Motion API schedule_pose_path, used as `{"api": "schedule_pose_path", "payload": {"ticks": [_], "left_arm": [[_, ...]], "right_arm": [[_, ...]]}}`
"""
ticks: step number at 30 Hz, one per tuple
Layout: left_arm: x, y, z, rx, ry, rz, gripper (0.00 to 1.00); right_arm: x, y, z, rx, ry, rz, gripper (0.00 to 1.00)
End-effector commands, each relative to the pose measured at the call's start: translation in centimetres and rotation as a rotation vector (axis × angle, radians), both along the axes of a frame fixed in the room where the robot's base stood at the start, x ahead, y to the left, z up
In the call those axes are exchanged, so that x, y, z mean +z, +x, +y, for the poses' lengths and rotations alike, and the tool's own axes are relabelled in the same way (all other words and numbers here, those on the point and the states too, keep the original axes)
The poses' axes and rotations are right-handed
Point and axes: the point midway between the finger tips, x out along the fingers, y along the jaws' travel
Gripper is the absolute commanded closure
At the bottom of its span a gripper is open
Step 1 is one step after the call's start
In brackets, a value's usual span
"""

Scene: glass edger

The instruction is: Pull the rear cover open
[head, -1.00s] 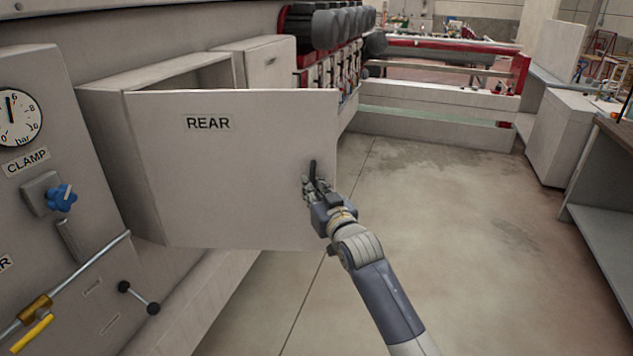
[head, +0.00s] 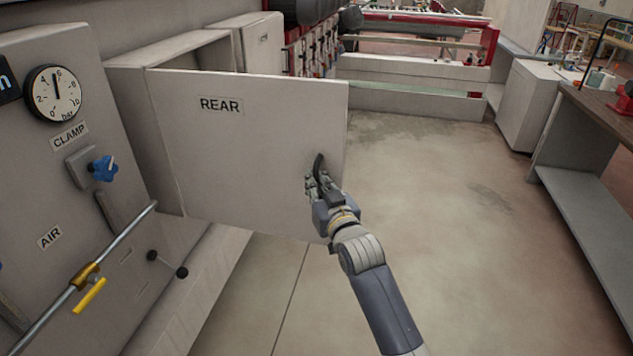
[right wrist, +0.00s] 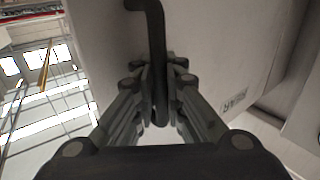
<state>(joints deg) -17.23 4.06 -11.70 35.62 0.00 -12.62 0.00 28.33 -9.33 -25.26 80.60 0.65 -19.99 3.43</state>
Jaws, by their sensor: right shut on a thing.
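The rear cover (head: 245,150) is a light grey panel labelled REAR, swung out from its cabinet (head: 190,55) on the machine's side. Part of the cabinet's opening shows behind and above it. A dark curved handle (head: 319,163) sits near the cover's right edge; it also shows in the right wrist view (right wrist: 156,40). My right gripper (head: 320,185) is at the handle, and in the right wrist view its fingers (right wrist: 161,100) are shut around the bar from both sides. My left gripper is not in view.
On the left, a panel carries a pressure gauge (head: 54,93), a blue knob (head: 103,168) and a pipe with a yellow lever (head: 89,296). A workbench (head: 590,140) stands at the right. The floor (head: 430,220) between is clear.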

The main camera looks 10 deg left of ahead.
Motion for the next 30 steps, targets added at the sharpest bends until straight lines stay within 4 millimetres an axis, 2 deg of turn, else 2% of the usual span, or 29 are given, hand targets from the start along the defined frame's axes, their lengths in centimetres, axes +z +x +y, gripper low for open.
{"api": "schedule_pose_path", "payload": {"ticks": [4, 5, 6, 7, 8, 20, 26, 30], "left_arm": [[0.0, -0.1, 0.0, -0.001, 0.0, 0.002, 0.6], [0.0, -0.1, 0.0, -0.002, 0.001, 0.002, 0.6], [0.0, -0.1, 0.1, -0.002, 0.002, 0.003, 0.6], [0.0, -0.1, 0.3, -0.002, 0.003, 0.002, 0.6], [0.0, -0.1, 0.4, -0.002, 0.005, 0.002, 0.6], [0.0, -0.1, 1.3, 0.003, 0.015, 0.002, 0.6], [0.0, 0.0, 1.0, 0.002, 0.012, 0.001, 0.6], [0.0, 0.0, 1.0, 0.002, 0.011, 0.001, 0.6]], "right_arm": [[-0.1, 0.1, -0.3, -0.004, -0.007, -0.002, 1.0], [-0.1, 0.1, -0.3, -0.004, -0.007, -0.002, 0.86], [-0.1, 0.1, -0.3, -0.004, -0.007, -0.001, 0.77], [-0.2, 0.1, -0.3, -0.004, -0.006, -0.001, 0.71], [-0.1, 0.1, -0.2, -0.004, -0.006, -0.001, 0.69], [-0.1, -0.2, -0.2, -0.001, 0.0, 0.001, 0.69], [-0.1, -2.0, -1.2, -0.001, 0.0, 0.0, 0.69], [-0.2, -4.1, -2.2, -0.002, 0.0, 0.001, 0.69]]}}
